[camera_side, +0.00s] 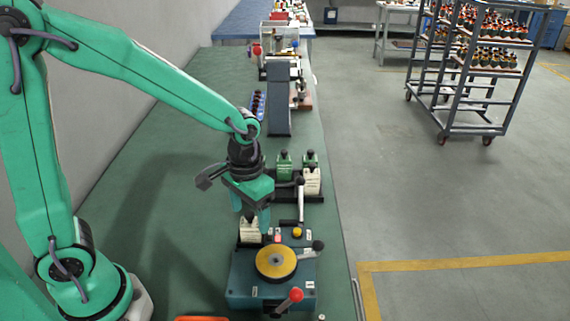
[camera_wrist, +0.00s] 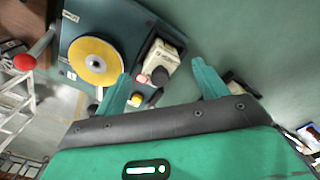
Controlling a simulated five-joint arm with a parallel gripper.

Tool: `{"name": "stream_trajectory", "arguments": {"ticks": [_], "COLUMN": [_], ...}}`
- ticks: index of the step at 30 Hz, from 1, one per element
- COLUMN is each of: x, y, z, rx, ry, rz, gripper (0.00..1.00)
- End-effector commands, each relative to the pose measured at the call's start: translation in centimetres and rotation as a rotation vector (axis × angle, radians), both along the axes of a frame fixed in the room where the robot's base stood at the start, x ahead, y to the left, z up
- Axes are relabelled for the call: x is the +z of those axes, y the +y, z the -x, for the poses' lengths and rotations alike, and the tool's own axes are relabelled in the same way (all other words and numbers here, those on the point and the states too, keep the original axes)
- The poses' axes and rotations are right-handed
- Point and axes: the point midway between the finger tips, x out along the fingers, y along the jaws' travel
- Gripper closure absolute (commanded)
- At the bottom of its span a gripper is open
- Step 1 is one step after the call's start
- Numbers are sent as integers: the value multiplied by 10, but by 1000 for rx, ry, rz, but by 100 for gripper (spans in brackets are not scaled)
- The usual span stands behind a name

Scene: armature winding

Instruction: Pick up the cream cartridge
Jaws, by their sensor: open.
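A cream cartridge (camera_side: 250,231) with a dark knob stands at the back left of the blue-green winding machine (camera_side: 238,277). It shows in the wrist view (camera_wrist: 165,55) beside the machine's yellow disc. A second cream cartridge (camera_side: 312,181) stands in the dark rack (camera_side: 314,200) behind. My gripper (camera_side: 251,213) points down just above the first cartridge, its fingers open and empty. In the wrist view my gripper's (camera_wrist: 161,70) fingertips lie to either side of that cartridge in the picture. The side view does not show clearly how much height is between them.
Two green cartridges (camera_side: 284,165) (camera_side: 310,158) stand at the rack's back. A lever with a red knob (camera_side: 296,295) and a dark-knobbed lever (camera_side: 318,245) stick up from the machine. A grey upright block (camera_side: 279,95) stands farther back. The green bench left of the machine is clear.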

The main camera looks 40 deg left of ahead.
Motion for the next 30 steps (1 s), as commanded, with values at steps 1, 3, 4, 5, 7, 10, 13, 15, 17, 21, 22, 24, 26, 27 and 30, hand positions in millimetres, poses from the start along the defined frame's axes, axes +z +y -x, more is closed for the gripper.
{"name": "stream_trajectory", "arguments": {"ticks": [1,3,4,5,7,10,13,15,17,21,22,24,26,27,30], "x": [-7,-14,-17,-20,-24,-27,-27,-27,-27,-27,-26,-26,-26,-26,-26], "y": [0,0,0,0,0,0,0,0,0,0,0,0,0,0,0], "z": [1,1,1,1,1,0,0,0,0,0,0,0,0,0,0], "rx": [0,0,0,0,0,0,0,0,0,0,0,0,0,0,0], "ry": [4,3,3,2,3,0,-1,-1,-1,-1,-1,-1,-1,-1,0], "rz": [-1,-1,-1,0,-1,0,0,0,0,0,0,0,0,0,0], "gripper": [28,28,28,28,28,28,28,28,28,28,28,28,40,48,68]}}
